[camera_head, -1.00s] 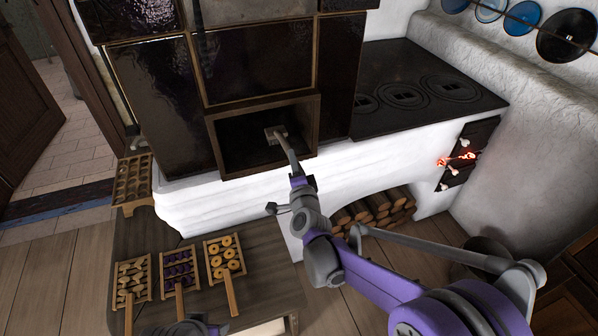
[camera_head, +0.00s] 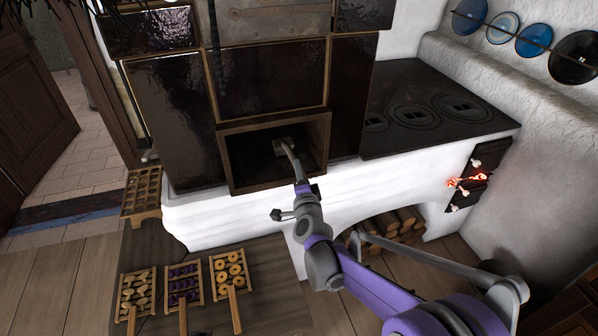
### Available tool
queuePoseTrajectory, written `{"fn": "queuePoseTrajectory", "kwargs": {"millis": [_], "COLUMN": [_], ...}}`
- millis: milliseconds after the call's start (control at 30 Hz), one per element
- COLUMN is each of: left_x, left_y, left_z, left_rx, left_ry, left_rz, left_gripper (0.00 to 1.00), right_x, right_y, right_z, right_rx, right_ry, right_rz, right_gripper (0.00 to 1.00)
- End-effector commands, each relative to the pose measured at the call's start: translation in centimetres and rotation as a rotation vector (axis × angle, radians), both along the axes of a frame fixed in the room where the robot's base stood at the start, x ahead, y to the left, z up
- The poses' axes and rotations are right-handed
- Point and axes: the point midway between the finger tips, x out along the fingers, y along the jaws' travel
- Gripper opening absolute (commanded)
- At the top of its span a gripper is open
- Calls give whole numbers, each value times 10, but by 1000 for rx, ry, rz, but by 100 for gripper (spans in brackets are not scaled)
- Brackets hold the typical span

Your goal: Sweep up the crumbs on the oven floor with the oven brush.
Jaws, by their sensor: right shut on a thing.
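The oven opening (camera_head: 223,158) is a dark square recess with a brown frame in the tiled stove. My right gripper (camera_head: 303,186) is just in front of the opening and shut on the handle of the oven brush (camera_head: 291,157). The brush reaches into the opening, with its greyish block-shaped head low inside, over the oven floor. I cannot tell whether its bristles touch the floor. The oven floor is dark, and no crumbs can be made out on it. My left gripper is out of view.
The black stovetop (camera_head: 425,105) is right of the opening, above a glowing firebox (camera_head: 467,181) and stacked logs (camera_head: 400,222).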

Motion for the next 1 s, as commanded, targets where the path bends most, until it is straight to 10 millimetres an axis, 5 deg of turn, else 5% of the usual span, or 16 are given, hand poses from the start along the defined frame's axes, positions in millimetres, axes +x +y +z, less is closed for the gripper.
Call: {"fn": "queuePoseTrajectory", "kwargs": {"millis": [1000], "left_x": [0], "left_y": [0], "left_z": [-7], "left_rx": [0], "left_ry": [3], "left_rz": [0], "left_gripper": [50], "right_x": [-10], "right_y": [-3], "right_z": [-10], "right_rx": [0], "right_ry": [-1], "right_rz": [-1], "right_gripper": [0]}}
